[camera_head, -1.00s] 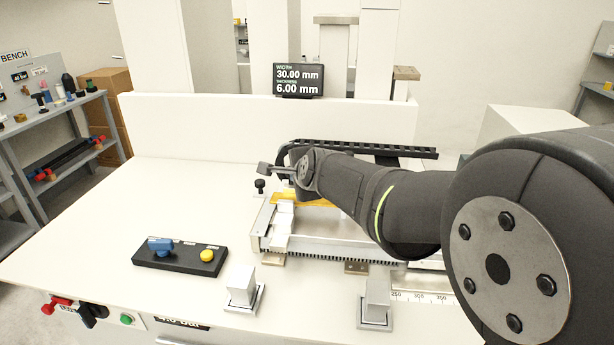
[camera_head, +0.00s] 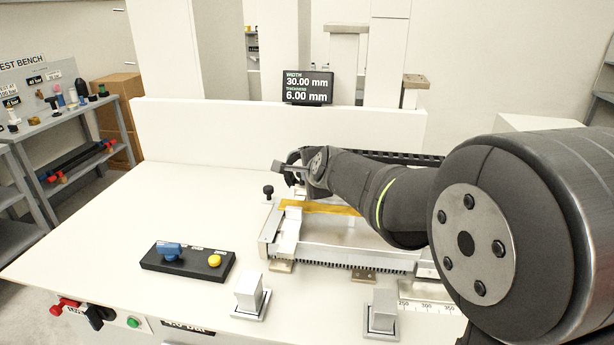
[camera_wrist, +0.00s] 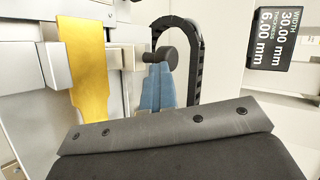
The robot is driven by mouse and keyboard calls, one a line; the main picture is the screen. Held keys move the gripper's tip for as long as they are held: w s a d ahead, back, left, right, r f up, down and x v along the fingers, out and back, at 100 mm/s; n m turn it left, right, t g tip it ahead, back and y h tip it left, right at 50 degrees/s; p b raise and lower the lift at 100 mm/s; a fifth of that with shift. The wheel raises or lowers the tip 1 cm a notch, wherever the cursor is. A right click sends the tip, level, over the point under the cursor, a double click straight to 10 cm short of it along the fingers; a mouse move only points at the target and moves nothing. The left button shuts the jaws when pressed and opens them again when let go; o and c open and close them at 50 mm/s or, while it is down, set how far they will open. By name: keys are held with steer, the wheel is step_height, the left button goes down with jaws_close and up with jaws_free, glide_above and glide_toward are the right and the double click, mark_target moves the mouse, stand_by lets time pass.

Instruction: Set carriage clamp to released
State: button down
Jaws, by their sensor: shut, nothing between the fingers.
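A black knob (camera_head: 268,190) on a short stem stands at the back left corner of the silver carriage fixture (camera_head: 345,250). In the wrist view a dark round knob (camera_wrist: 166,56) appears close to my fingertips; contact cannot be told. My gripper (camera_head: 277,167) is shut and empty, above and slightly right of the knob; in the wrist view its bluish fingers (camera_wrist: 157,80) lie together. A black control panel (camera_head: 205,271) carries a blue rotary handle (camera_head: 169,251) and a yellow button (camera_head: 214,260). Its labels are too small to read, so I cannot tell which control is the carriage clamp.
A yellow strip (camera_head: 320,207) lies in the fixture and shows in the wrist view (camera_wrist: 84,70). A black cable chain (camera_wrist: 192,40) curves beside my fingers. Two silver blocks (camera_head: 252,292) (camera_head: 381,310) stand at the front. A display (camera_head: 307,88) stands behind. The left worktop is clear.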

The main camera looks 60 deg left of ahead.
steer(key=d, duration=0.1)
steer(key=s+d, duration=0.1)
steer(key=d, duration=0.2)
steer(key=shift+s+d+r, duration=0.15)
steer(key=shift+r, duration=0.15)
steer(key=v, duration=0.9)
steer(key=shift+d, duration=0.2)
steer(key=a+r+x, duration=0.1)
steer(key=x, duration=1.2)
steer(key=shift+r, duration=0.25)
